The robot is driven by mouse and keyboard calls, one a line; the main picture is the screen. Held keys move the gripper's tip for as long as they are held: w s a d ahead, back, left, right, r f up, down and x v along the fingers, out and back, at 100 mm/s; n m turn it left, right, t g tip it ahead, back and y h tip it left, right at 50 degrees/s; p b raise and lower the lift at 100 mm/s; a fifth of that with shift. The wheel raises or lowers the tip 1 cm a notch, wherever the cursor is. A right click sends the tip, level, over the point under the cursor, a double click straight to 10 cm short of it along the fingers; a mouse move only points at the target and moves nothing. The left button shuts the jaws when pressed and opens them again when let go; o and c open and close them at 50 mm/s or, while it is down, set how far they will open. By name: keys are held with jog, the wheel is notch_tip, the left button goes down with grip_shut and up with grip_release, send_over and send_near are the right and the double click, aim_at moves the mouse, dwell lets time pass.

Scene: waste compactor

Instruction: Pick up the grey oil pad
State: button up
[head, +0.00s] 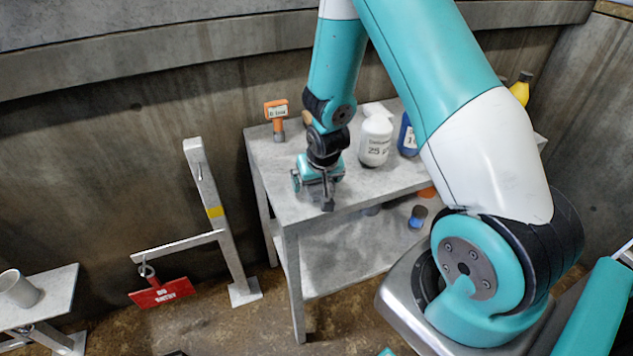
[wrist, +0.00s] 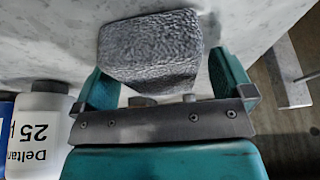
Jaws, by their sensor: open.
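The grey oil pad (wrist: 150,48) is a textured dark-grey block on the light grey table top in the wrist view. My gripper (wrist: 157,70) is open, with one teal finger on each side of the pad's near part. The pad's far part extends past the fingertips. I cannot tell whether either finger touches it. In the head view my gripper (head: 318,180) is low over the table's front left part, and I cannot clearly make out the pad there.
The grey table (head: 287,205) has a lower shelf. A white 25-marked bottle (head: 376,142) stands right of my gripper, with a blue bottle (head: 408,138) beyond. An orange device (head: 277,118) stands at the back left. A barrier post with a red sign (head: 162,293) is left of the table.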

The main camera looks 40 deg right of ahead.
dwell(0.4)
jog(key=c, duration=1)
notch_tip(320, 180, up, 28)
jog(key=shift+r+p, duration=0.1)
jog(key=shift+p, duration=0.6)
